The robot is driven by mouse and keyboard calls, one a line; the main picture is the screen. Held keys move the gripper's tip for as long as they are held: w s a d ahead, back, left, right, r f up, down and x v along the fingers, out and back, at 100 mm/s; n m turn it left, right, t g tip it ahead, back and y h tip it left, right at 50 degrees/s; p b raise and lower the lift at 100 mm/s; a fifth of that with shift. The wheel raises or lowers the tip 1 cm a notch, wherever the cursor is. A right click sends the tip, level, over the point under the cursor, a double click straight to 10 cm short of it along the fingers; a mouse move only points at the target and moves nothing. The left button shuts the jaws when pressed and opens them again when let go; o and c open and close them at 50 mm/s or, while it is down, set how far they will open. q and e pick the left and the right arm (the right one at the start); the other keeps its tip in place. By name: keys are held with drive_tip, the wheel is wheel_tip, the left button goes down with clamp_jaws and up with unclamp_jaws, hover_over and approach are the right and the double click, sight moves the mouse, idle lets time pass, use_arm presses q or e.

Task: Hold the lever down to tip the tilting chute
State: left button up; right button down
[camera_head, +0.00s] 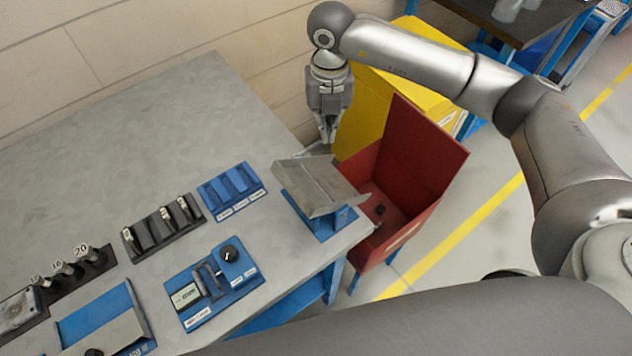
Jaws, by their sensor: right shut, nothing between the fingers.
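The tilting chute (318,184) is a grey metal tray on a blue base (337,223) at the right edge of the workbench. Its right end faces the red bin (405,150), and its visible surface is bare. A thin grey lever (314,151) shows at the chute's far side. My right gripper (328,140) points down with its fingers shut and empty, at the lever's far end; I cannot tell whether it touches it. A small dark part (380,210) lies in the red bin. My left gripper is not in view.
A yellow cabinet (385,85) stands close behind my right gripper. On the grey bench (150,130) are a blue slotted holder (233,190), a dark rack (162,228) and a blue gauge panel (214,285). The back of the bench is clear.

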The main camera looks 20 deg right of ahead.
wheel_tip(320, 180, up, 9)
drive_tip(key=p, duration=0.5)
idle(0.5)
idle(0.4)
